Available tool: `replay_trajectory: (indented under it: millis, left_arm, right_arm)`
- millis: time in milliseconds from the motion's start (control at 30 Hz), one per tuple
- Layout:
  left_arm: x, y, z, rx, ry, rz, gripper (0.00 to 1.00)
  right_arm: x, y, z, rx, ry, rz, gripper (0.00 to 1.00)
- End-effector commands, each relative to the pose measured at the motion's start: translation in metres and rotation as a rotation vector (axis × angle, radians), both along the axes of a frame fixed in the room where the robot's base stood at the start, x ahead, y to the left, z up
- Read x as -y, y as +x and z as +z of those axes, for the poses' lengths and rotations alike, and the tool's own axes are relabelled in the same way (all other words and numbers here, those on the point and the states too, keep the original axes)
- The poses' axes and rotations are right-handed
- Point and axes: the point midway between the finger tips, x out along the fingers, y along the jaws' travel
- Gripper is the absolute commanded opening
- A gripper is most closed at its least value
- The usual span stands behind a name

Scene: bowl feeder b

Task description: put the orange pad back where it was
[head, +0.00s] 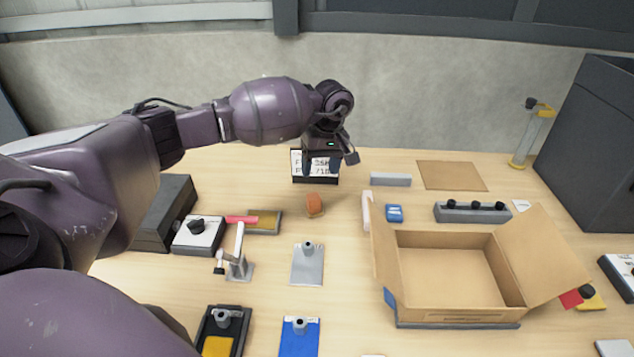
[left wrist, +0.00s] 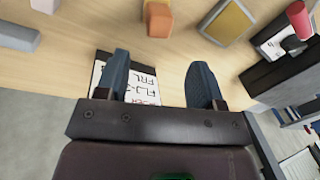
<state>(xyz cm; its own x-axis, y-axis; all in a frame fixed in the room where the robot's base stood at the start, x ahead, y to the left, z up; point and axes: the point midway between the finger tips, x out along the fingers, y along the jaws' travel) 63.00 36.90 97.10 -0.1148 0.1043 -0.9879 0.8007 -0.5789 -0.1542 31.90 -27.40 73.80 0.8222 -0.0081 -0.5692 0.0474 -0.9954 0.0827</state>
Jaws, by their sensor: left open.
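The orange pad (head: 315,204), a small block-like piece, rests on the wooden table in front of the black-and-white lettered sign (head: 300,167). It also shows at the top of the left wrist view (left wrist: 158,20). My left gripper (head: 330,166) is open and empty, above and behind the pad, close in front of the sign. In the left wrist view its two fingers (left wrist: 162,65) are spread apart, with the pad beyond their tips and not touching them. A grey tray with a yellow-brown surface (head: 266,221) lies left of the pad. My right gripper is not in view.
An open cardboard box (head: 450,275) stands at the right. A grey bar (head: 390,179), a blue item (head: 394,213) and a white strip (head: 366,211) lie right of the pad. A lever fixture (head: 238,262) and a metal plate (head: 308,268) are nearer. Table around the pad is clear.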

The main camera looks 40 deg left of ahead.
Motion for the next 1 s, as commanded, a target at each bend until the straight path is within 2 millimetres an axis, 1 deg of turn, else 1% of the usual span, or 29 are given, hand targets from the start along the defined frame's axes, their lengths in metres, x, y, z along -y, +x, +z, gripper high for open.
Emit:
replay_trajectory:
  millis: [33, 100, 200, 300, 467, 933, 1000]
  left_arm:
    - [0.001, 0.002, 0.01, 0.003, 0.001, 0.0, 0.62]
    - [0.002, 0.003, 0.02, 0.003, 0.0, -0.001, 0.62]
    - [0.004, 0.004, 0.032, 0.002, 0.001, -0.002, 0.62]
    - [0.004, 0.005, 0.039, 0.0, 0.001, -0.001, 0.62]
    - [0.005, 0.005, 0.043, 0.0, 0.0, -0.001, 0.62]
    - [0.005, 0.005, 0.043, 0.0, 0.0, -0.001, 0.62]
    - [0.005, 0.005, 0.047, 0.004, 0.0, 0.0, 0.62]
  right_arm:
    - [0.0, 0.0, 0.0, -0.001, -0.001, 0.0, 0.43]
    - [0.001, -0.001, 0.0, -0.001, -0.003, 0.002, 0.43]
    - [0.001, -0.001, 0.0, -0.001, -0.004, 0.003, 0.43]
    - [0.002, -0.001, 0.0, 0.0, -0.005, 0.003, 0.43]
    - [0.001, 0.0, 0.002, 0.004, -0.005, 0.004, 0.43]
    - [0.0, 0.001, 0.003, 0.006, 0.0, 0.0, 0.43]
    - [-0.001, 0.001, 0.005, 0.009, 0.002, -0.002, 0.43]
